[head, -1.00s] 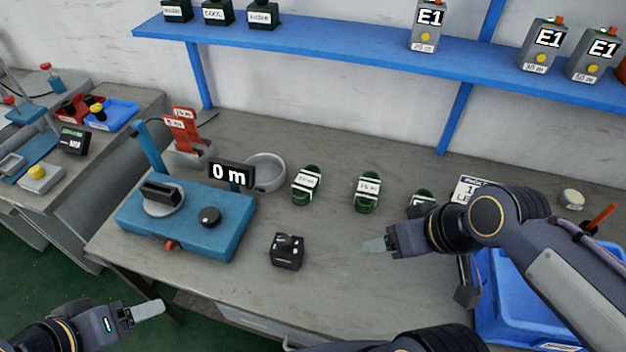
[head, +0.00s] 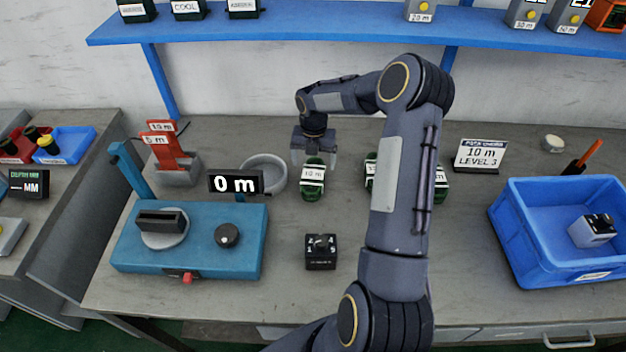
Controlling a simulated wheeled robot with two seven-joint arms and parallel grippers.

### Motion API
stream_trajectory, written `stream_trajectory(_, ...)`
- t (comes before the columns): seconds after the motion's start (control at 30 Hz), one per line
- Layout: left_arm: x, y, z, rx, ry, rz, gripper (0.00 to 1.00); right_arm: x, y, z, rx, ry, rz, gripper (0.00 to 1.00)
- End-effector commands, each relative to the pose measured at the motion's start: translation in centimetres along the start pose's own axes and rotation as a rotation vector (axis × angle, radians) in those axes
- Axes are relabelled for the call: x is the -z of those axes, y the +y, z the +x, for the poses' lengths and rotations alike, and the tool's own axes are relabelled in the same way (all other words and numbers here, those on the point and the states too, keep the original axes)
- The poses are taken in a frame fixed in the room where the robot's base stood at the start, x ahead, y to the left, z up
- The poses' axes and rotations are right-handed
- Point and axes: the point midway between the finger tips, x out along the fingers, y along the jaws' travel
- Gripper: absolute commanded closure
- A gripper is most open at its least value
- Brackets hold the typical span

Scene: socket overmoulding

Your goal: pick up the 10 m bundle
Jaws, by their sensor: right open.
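The 10 m bundle (head: 313,188) is a green coil with white bands and a label that seems to read 10 m. It lies on the bench, right of the round grey dish. My right gripper (head: 314,161) points down at the bundle's far end, its two fingers apart, one to each side of it. The fingers look open, and I cannot tell whether they touch the coil. My left gripper is out of view.
Two more green bundles (head: 441,186) lie to the right, partly hidden by my right arm. A blue measuring device (head: 190,245), a small black block (head: 320,252), a sign (head: 480,155) and a blue bin (head: 555,274) stand around.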

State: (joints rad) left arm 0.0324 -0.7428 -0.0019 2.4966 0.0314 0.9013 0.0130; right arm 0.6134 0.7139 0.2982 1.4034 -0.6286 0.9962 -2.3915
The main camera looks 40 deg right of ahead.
Motion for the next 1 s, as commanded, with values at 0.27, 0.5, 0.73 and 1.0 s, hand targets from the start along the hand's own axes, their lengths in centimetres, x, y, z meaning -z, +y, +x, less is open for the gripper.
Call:
stream_trajectory(0.27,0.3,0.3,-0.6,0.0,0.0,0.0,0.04,0.0,0.1,3.1,0.001,0.005,-0.013,0.13)
stream_trajectory(0.5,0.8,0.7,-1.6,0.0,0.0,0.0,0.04,-0.1,0.1,6.6,0.001,0.005,-0.011,0.13)
stream_trajectory(0.73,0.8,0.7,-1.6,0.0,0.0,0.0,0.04,-0.1,0.2,7.7,-0.001,0.001,-0.009,0.13)
stream_trajectory(1.0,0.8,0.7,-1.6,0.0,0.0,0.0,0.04,-0.1,0.2,7.7,-0.001,0.001,-0.009,0.32)
